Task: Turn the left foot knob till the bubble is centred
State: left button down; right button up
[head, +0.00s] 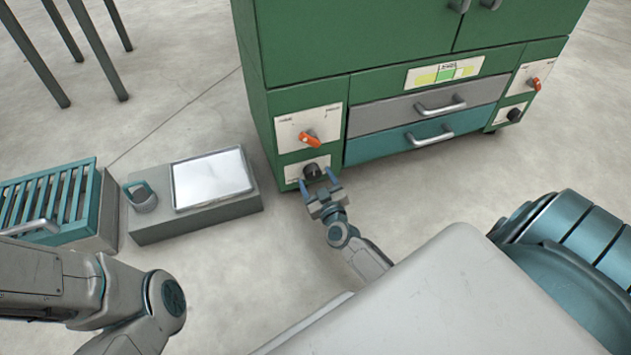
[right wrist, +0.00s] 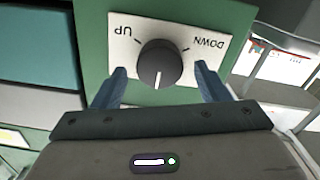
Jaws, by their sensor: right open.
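The left foot knob (head: 312,171) is a black round knob on a white plate, low on the left of the green cabinet. In the right wrist view the knob (right wrist: 160,63) has a white pointer line and sits between the words UP and DOWN, which appear upside down. My right gripper (head: 317,181) is open in front of it, one finger on each side, with gaps between fingers and knob. The level gauge (head: 444,74) is a white strip with yellow and green zones above the drawers; the bubble is too small to make out. My left gripper is out of view.
An orange lever (head: 309,139) is just above the knob. A second orange lever (head: 535,84) and black knob (head: 515,114) are on the cabinet's right. A grey block with a bright panel (head: 212,178) and a slatted teal crate (head: 50,200) stand on the floor at left.

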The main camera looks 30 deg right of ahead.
jog(key=shift+w+d, duration=0.1)
jog(key=shift+w, duration=0.3)
jog(key=shift+c, duration=0.4)
jog(key=c, duration=0.9)
